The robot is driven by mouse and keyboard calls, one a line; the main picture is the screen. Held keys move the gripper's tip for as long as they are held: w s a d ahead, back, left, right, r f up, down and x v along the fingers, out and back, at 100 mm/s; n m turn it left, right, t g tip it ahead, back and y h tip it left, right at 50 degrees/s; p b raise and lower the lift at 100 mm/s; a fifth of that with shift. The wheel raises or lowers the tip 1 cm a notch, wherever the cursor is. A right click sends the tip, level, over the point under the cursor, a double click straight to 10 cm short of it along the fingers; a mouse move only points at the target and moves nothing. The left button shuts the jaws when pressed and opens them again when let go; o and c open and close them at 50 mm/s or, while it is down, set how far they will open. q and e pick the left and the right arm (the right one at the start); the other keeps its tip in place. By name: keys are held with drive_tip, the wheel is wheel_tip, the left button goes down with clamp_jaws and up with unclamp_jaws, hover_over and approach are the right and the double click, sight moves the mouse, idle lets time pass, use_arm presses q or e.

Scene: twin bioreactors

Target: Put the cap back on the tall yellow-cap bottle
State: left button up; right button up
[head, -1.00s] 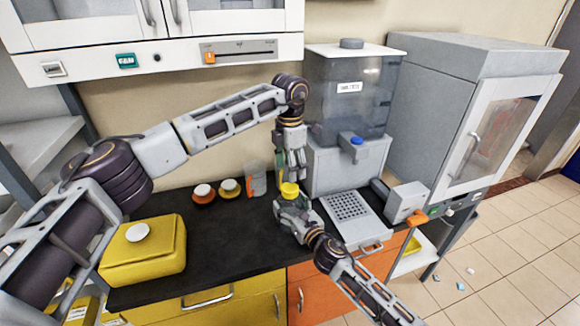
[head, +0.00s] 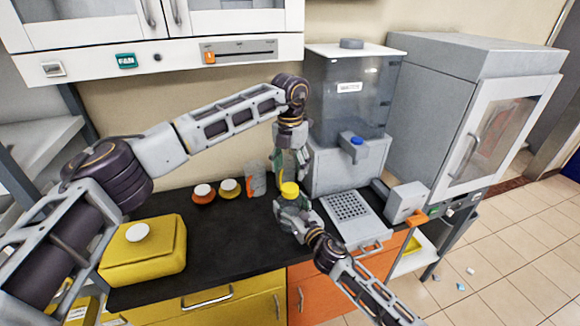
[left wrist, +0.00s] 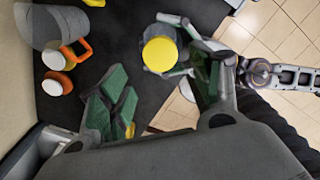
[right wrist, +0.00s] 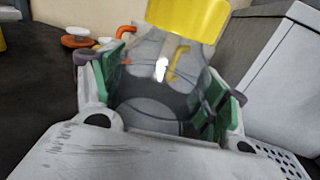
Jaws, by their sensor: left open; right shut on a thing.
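The tall bottle (right wrist: 150,95) is a grey, see-through body held upright between the fingers of my right gripper (right wrist: 168,88). The yellow cap (right wrist: 190,18) sits on top of the bottle's neck. In the head view the cap (head: 290,189) shows just above my right gripper (head: 291,204). My left gripper (head: 290,165) points down over the cap with its fingers apart and empty. In the left wrist view the round cap top (left wrist: 160,54) lies beyond the open green-padded fingers, apart from them. Whether the cap is fully tightened cannot be told.
Behind on the black counter (head: 225,235) stand a grey vessel (head: 257,178) and two white-topped pots, one orange (head: 203,194), one yellow (head: 229,189). A yellow canister (head: 150,262) stands left. A perforated tray (head: 350,207) and dispenser (head: 345,100) are right.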

sight(290, 187)
idle(0.4)
use_arm(q)
drive_tip(key=shift+f, duration=4.05)
drive_tip(key=c, duration=1.1)
drive_tip(key=m, duration=0.5)
drive_tip(key=o, duration=1.2)
drive_tip(key=shift+c, duration=0.2)
drive_tip(key=shift+r, duration=0.15)
